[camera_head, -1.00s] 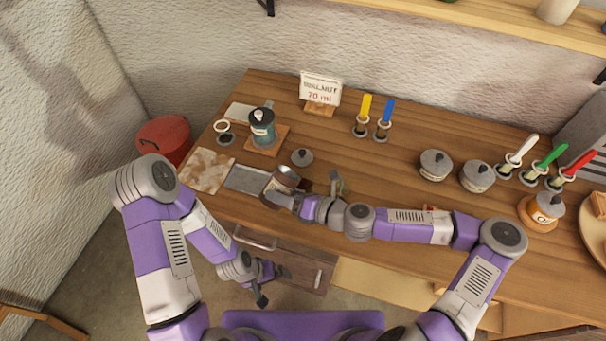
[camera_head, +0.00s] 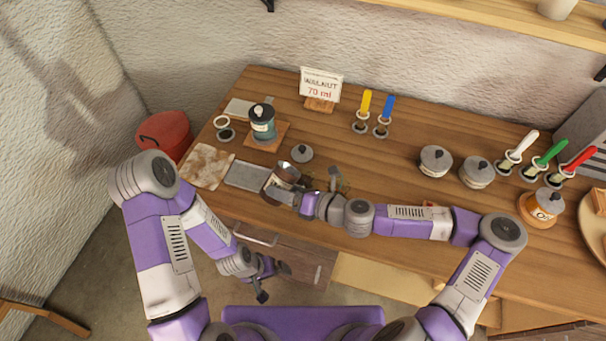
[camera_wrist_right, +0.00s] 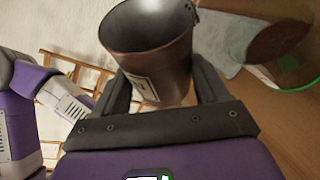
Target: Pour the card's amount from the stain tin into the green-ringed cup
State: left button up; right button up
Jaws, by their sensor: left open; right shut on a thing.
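My right gripper (camera_head: 298,199) is shut on a lidless metal tin (camera_head: 271,188), held over the table's front left part. In the right wrist view the tin (camera_wrist_right: 150,50) sits between both fingers, tilted, with its grey inside showing and a pale label on its side. A round brown shape with a green edge (camera_wrist_right: 297,88) lies at the right there, apart from the tin; it looks like the green-ringed cup. The head view shows only a bit of green by my right gripper. The card (camera_head: 321,86) reads "WALNUT 70 ml". My left gripper (camera_head: 262,290) is open and empty, below the table's front edge.
A loose grey lid (camera_head: 302,154) lies behind the tin. A grey tray (camera_head: 246,175) and a stained cloth (camera_head: 207,167) lie left. A teal lidded tin (camera_head: 262,124) stands on a wooden board. Two lidded pots (camera_head: 435,162) and brushes stand right. The table's middle is clear.

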jog(key=shift+r, duration=0.1)
dwell(0.7)
jog(key=shift+r+n+p, duration=0.25)
jog(key=shift+n+p, duration=0.05)
jog(key=shift+p, duration=0.35)
jog(key=shift+a+r+n+h+p, duration=0.15)
jog(key=shift+n+h+p, duration=0.15)
jog(key=shift+p, duration=0.15)
jog(key=shift+n+h, duration=0.4)
jog(key=shift+n, duration=0.2)
jog(key=f+b, duration=0.1)
jog(key=f, duration=0.1)
jog(key=f+b, duration=0.1)
jog(key=f, duration=0.1)
jog(key=f+b, duration=0.2)
jog(key=shift+s+a+f, duration=0.15)
jog(key=shift+s+a, duration=0.2)
jog(key=shift+s, duration=0.05)
jog(key=shift+s+a+n+p, duration=0.2)
jog(key=shift+a+n+p, duration=0.05)
jog(key=shift+n+p, duration=0.2)
jog(key=shift+s+a+f+n+t+h+p, duration=0.1)
jog(key=shift+s+a+n+t+h+p, duration=0.35)
jog(key=shift+n+h, duration=0.35)
jog(key=shift+s+a+f+n+t+h, duration=0.1)
jog(key=shift+a+f+n+t+h, duration=0.2)
jog(key=shift+n, duration=0.45)
jog(key=shift+s+f, duration=0.1)
